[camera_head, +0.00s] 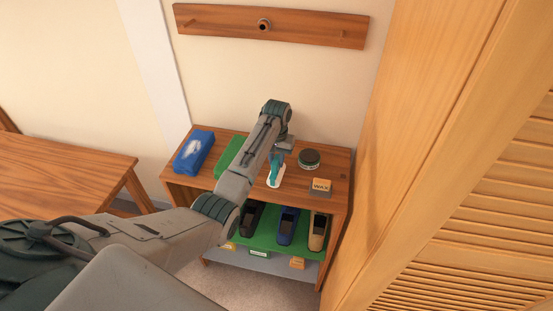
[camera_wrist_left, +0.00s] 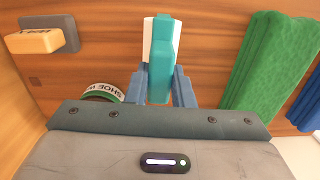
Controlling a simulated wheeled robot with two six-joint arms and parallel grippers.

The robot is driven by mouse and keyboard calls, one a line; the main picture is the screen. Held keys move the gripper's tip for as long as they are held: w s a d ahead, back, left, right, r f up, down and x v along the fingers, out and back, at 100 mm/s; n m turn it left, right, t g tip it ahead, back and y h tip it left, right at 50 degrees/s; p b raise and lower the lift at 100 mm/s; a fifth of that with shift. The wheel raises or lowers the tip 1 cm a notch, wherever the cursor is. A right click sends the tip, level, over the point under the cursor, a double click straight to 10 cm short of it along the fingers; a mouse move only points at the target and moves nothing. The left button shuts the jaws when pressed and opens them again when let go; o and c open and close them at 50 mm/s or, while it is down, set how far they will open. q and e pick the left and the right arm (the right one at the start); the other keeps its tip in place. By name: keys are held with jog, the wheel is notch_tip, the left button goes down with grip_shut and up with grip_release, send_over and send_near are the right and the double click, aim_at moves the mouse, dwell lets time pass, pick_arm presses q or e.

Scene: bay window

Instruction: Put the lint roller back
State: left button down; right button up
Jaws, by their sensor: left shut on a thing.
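My left gripper (camera_head: 284,147) is shut on the teal piece over the middle of the wooden shelf top (camera_head: 338,170). I cannot tell whether the white part is the roller itself or a holder, or whether it touches the wood. My right gripper is not in view.
A round tin (camera_head: 309,158) and a wax block (camera_head: 320,186) stand to the right. A green cloth (camera_head: 229,155) and a blue pack (camera_head: 194,150) lie to the left. Shoes (camera_head: 288,225) fill the lower shelf. A peg rail (camera_head: 225,22) hangs above; a louvred door (camera_head: 440,160) is at right.

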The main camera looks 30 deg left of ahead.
pick_arm(q)
jog(key=shift+f, duration=0.1)
jog(key=c, duration=1.2)
grip_release()
jog(key=shift+o, duration=0.2)
